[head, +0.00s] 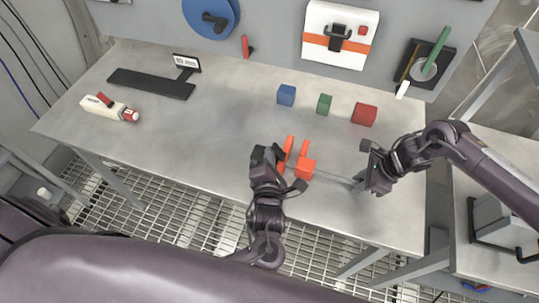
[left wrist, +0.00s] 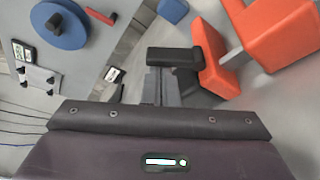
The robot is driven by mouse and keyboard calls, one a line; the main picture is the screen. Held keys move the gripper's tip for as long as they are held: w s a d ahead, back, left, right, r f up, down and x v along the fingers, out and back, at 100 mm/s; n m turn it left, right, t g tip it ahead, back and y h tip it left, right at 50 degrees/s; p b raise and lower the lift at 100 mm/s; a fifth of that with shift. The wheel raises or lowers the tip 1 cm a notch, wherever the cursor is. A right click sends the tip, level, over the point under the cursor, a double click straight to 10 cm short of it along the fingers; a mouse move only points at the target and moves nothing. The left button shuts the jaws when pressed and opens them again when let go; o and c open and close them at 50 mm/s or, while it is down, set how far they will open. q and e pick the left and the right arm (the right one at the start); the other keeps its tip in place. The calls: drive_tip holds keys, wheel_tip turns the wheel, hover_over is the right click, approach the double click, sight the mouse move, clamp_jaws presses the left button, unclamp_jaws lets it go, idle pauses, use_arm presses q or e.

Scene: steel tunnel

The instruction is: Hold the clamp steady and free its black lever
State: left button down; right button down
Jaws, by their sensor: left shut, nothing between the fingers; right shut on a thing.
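The clamp has an orange body (head: 305,168), upright orange pieces and a grey bar (head: 335,178) running right, near the table's front edge. My right gripper (head: 359,182) is shut on the bar's right end. My left gripper (head: 278,158) is shut and empty at the clamp's left side, close to the orange pieces. In the left wrist view, its dark fingertips (left wrist: 178,70) are beside an orange piece (left wrist: 209,55); whether they touch is unclear. The orange block (left wrist: 275,32) is at the upper right. I cannot make out the black lever for certain; my left gripper may hide it.
Blue (head: 286,95), green (head: 324,104) and red (head: 364,114) blocks stand behind the clamp on the steel table (head: 220,125). A white-and-red tool (head: 110,107) and a black stand (head: 150,84) lie at the left. The table's left middle is clear.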

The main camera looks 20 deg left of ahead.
use_arm(q)
drive_tip(key=shift+d+r+m, duration=0.1)
drive_tip(key=shift+m, duration=0.2)
drive_tip(key=m, duration=0.1)
drive_tip(key=d+m+t+y, duration=0.1)
drive_tip(key=m, duration=0.1)
drive_tip(key=shift+r, duration=0.35)
drive_tip(key=m, duration=0.2)
drive_tip(key=d+m+t, duration=0.1)
drive_tip(key=m, duration=0.1)
drive_tip(key=shift+d+r+y, duration=0.2)
drive_tip(key=shift+y, duration=0.1)
drive_tip(key=shift+s, duration=0.1)
drive_tip(key=v, duration=0.3)
drive_tip(key=f+v, duration=0.1)
drive_tip(key=v, duration=0.5)
drive_tip(key=shift+s+a+f, duration=0.15)
drive_tip(key=shift+s+f, duration=0.1)
drive_tip(key=shift+s, duration=0.15)
use_arm(e)
drive_tip(key=c, duration=1.2)
unclamp_jaws()
drive_tip(key=shift+o, duration=0.2)
